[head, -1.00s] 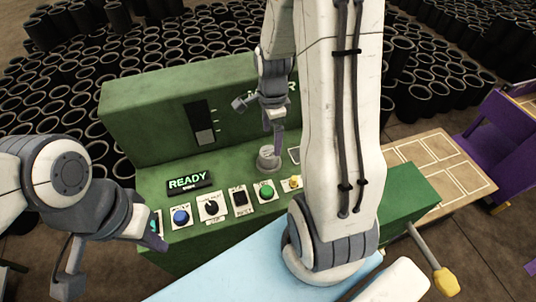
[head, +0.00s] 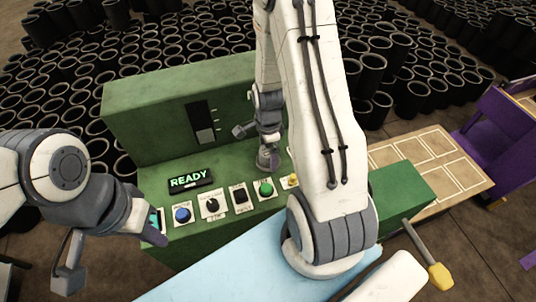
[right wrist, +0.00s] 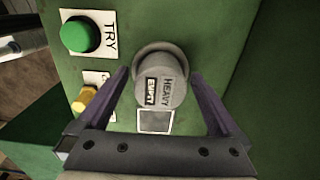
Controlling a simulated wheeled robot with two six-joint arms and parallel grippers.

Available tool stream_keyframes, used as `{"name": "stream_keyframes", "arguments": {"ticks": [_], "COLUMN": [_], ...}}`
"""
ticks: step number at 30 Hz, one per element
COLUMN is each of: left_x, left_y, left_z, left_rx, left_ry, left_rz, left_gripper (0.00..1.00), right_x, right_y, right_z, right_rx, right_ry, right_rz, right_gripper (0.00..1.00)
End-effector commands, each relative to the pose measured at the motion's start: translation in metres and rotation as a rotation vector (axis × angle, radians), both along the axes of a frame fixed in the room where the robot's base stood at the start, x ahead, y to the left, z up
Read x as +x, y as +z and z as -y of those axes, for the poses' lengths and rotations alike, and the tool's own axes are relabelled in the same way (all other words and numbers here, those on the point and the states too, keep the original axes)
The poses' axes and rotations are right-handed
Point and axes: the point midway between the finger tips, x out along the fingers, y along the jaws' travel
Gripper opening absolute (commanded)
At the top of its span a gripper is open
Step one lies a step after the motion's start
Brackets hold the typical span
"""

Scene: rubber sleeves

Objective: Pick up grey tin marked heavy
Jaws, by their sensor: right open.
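The grey tin (right wrist: 162,88) stands on the green machine's panel. In the right wrist view its top shows the words HEAVY and EMPTY. My right gripper (right wrist: 160,78) is open, with one purple finger on each side of the tin and a gap visible on both sides. In the head view the tin (head: 264,161) is partly hidden behind my right gripper (head: 270,152). My left gripper (head: 152,236) is at the lower left, beside the panel's left end and away from the tin; its jaw gap does not show.
The green panel (head: 215,230) carries a READY display (head: 190,179), a blue button (head: 182,215), a black knob (head: 212,204) and a green TRY button (right wrist: 82,35). A yellow knob (right wrist: 84,100) is close to the tin. A yellow-ended lever (head: 441,277) sticks out at right.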

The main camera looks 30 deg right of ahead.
Motion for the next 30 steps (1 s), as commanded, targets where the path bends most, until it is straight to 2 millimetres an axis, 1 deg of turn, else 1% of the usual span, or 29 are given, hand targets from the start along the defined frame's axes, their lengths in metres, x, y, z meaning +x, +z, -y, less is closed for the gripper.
{"name": "stream_keyframes", "arguments": {"ticks": [1, 2, 3, 5, 6, 8, 9, 17, 22, 26, 29, 30], "left_x": [0.0, 0.0, 0.0, 0.0, 0.0, 0.0, 0.0, 0.0, 0.0, 0.0, 0.0, 0.0], "left_y": [0.0, 0.0, 0.0, 0.0, 0.0, 0.0, 0.0, 0.0, -0.003, -0.008, -0.013, -0.015], "left_z": [0.0, 0.0, 0.0, 0.0, 0.0, 0.0, 0.0, 0.0, 0.0, 0.0, 0.0, 0.0], "left_rx": [0.0, 0.0, 0.0, 0.0, 0.0, 0.0, 0.0, 0.0, 0.0, 0.0, 0.0, 0.0], "left_ry": [0.0, 0.0, 0.0, 0.0, 0.0, 0.0, 0.0, 0.0, 0.0, 0.0, -0.001, -0.001], "left_rz": [0.0, 0.0, 0.0, 0.0, 0.0, 0.0, 0.0, 0.0, 0.0, 0.0, 0.0, 0.0], "left_gripper": [0.0, 0.0, 0.0, 0.0, 0.0, 0.0, 0.0, 0.0, 0.0, 0.0, 0.0, 0.0], "right_x": [0.0, 0.0, 0.0, 0.0, 0.0, 0.0, 0.0, 0.0, 0.001, 0.002, 0.002, -0.006], "right_y": [0.0, 0.0, 0.0, 0.0, 0.0, 0.0, 0.001, 0.002, 0.009, 0.023, 0.041, 0.045], "right_z": [0.0, 0.0, 0.0, 0.0, 0.0, 0.0, 0.0, 0.0, 0.0, 0.001, 0.001, -0.003], "right_rx": [0.0, 0.0, 0.0, 0.0, 0.0, 0.0, 0.0, 0.0, -0.001, -0.002, -0.003, -0.001], "right_ry": [0.0, 0.0, 0.0, 0.0, 0.0, 0.0, 0.0, 0.0, 0.0, 0.0, 0.0, 0.002], "right_rz": [0.0, 0.0, 0.0, 0.0, 0.0, 0.0, 0.001, 0.001, 0.003, 0.007, 0.009, 0.005], "right_gripper": [0.96, 0.85, 0.69, 0.46, 0.31, 0.08, 0.0, 0.0, 0.0, 0.0, 0.0, 0.0]}}
